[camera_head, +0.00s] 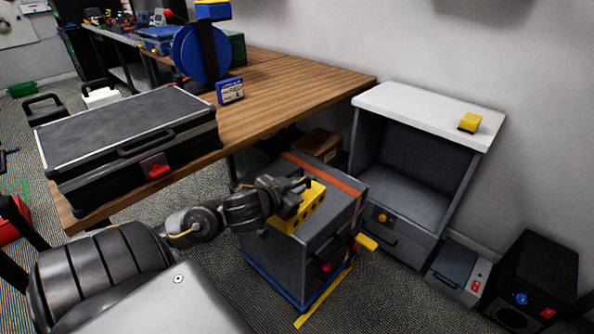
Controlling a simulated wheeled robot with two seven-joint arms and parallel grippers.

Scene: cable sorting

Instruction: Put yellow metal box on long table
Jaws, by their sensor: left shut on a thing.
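My left gripper (300,194) is shut on a yellow metal box (305,210) with a row of dark holes along its side. The box is just at or over the top of a dark grey case (335,215); I cannot tell whether it touches it. The gripper hides part of the box. The long wooden table (290,85) runs from the lower left to the back, behind and left of the gripper. My right gripper is not in view.
A black toolcase (125,135) covers the table's near left end. A small blue box (230,91) and a round blue object (200,53) stand farther back. The table's right part is bare. A white-topped cabinet (420,110) bears a small yellow object (469,122).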

